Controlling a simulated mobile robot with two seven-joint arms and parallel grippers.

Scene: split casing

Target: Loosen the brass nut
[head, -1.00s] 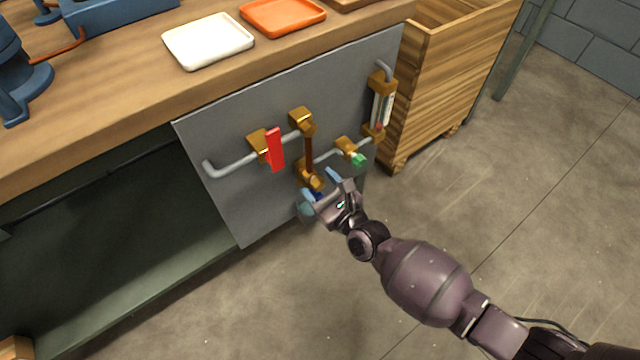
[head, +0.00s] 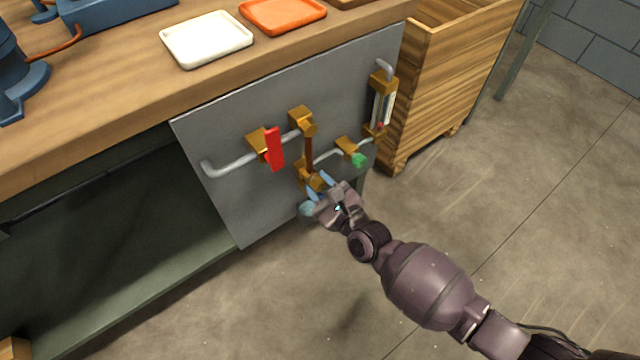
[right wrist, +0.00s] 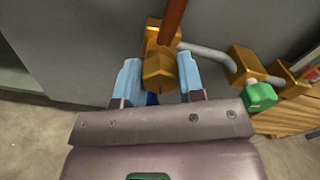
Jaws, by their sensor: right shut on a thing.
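The brass nut (right wrist: 158,72) is a six-sided piece at the lower end of the brass fitting, below a brown-red vertical tube (right wrist: 172,22). My right gripper (head: 320,187) comes from the lower right and is shut on the nut. In the right wrist view its two light-blue fingers (right wrist: 159,84) stand on either side of the nut. In the head view the fingers partly hide the nut (head: 314,182). A small dark-blue part shows under the nut in the wrist view. My left gripper is not in view.
A grey upright panel (head: 225,130) carries the pipes, a red lever (head: 274,149), a green knob (head: 359,160) and a gauge tube (head: 382,108). A pale-blue rounded part (head: 307,209) shows beside my gripper. A wooden crate (head: 455,80) stands right of the panel. Floor in front is clear.

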